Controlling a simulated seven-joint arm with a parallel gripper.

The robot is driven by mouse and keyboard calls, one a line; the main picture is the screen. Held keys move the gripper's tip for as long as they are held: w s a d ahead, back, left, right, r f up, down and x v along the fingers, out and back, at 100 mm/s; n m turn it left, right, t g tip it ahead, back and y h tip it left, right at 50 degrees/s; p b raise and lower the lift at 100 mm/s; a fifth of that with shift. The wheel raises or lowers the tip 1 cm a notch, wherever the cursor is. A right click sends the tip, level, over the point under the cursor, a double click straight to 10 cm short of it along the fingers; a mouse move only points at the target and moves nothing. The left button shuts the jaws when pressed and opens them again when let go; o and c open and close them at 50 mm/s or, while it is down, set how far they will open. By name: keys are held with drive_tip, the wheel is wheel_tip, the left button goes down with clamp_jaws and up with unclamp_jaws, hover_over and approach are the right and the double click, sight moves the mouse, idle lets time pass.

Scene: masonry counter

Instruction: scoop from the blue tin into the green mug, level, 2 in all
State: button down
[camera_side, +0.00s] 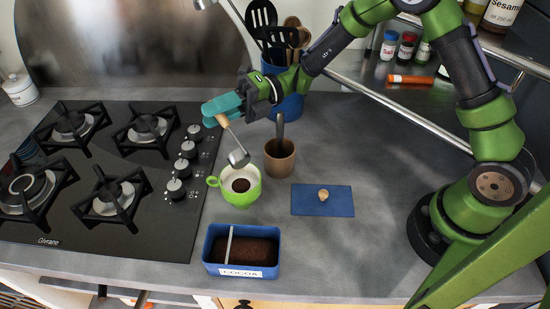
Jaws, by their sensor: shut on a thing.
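My gripper (223,107), with teal fingers, is shut on the wooden handle of a metal scoop (238,157). The scoop hangs tilted above the far side of the green mug (252,193). I cannot tell whether its bowl holds anything. The green mug stands upright beside the hob, with a dark brown patch of powder on its pale inside. The blue tin (215,267), labelled COCOA, stands open nearer the counter's front edge. It holds brown powder (254,251), and a thin pale bar (229,245) crosses its opening left of the middle.
A blue lid (340,202) with a wooden knob lies right of the mug. A brown cup (279,162) holding a grey-handled utensil stands behind. A gas hob (120,160) fills the left; a blue utensil crock (290,106) stands behind. The counter right of the lid is clear.

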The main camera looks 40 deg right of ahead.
sight(225, 121)
drive_tip(key=s+r+n, duration=0.1)
drive_tip(key=n, duration=0.1)
drive_tip(key=s+r+n, duration=0.1)
drive_tip(key=r+n, duration=0.1)
drive_tip(key=shift+s+a+r, duration=0.1)
drive_tip(key=shift+a+r, duration=0.05)
drive_tip(key=shift+r, duration=0.1)
drive_tip(key=shift+s+r+n, duration=0.55)
drive_tip(key=shift+n, duration=0.45)
drive_tip(key=s+r+n, duration=0.1)
drive_tip(key=n, duration=0.1)
drive_tip(key=s+r+n, duration=0.1)
drive_tip(key=s+n, duration=0.2)
drive_tip(key=shift+a+r+n, duration=0.3)
drive_tip(key=shift+r, duration=0.1)
drive_tip(key=shift+s+a+r+n, duration=0.1)
drive_tip(key=shift+s+r+n, duration=0.05)
drive_tip(key=shift+s+n, duration=0.7)
drive_tip(key=shift+s+a+r+n, duration=0.1)
drive_tip(key=shift+s+n, duration=0.55)
drive_tip(key=shift+n, duration=0.4)
